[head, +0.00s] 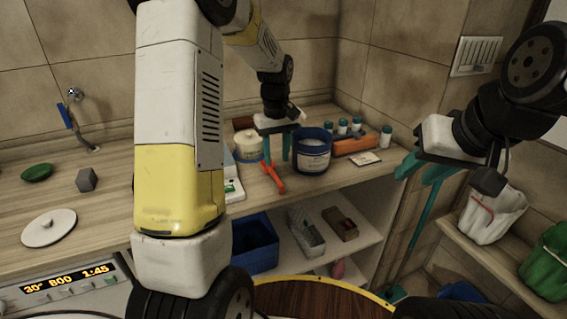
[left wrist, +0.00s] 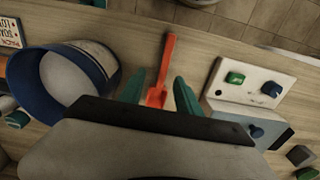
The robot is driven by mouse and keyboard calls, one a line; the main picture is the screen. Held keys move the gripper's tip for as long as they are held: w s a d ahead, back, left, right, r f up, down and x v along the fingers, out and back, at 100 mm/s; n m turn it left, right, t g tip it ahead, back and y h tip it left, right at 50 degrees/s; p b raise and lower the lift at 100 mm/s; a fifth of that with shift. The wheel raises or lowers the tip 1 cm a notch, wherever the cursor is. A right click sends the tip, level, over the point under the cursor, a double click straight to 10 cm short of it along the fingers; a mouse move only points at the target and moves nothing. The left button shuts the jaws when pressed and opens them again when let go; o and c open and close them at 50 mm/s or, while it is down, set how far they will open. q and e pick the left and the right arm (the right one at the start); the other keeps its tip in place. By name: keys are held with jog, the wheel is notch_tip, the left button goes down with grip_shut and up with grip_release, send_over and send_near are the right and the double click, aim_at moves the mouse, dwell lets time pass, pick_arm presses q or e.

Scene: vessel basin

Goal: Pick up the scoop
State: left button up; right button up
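The orange-red scoop (head: 272,178) lies on the wooden counter, in front of and left of the blue tub (head: 312,150). In the left wrist view, the scoop (left wrist: 165,75) is between the fingers of my left gripper (left wrist: 160,82), with its bowl towards the gripper and its handle pointing away. Gaps show on both sides of it. My left gripper (head: 278,158) is open above the counter, by the scoop. My right gripper (head: 420,172) is open and empty, off to the right of the counter, far from the scoop.
The blue tub (left wrist: 75,80) stands close beside the left gripper. A white device with coloured knobs (left wrist: 255,85) is on its other side. An orange rack (head: 355,145) and several blue-capped vials stand behind. Below the counter is a shelf with a blue bin (head: 254,246).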

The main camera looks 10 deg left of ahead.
aim_at(275, 174)
pick_arm(q)
jog(key=f, duration=0.6)
jog(key=shift+s+a+f, duration=0.1)
jog(key=shift+s+a, duration=0.05)
jog(key=shift+a, duration=0.2)
grip_shut()
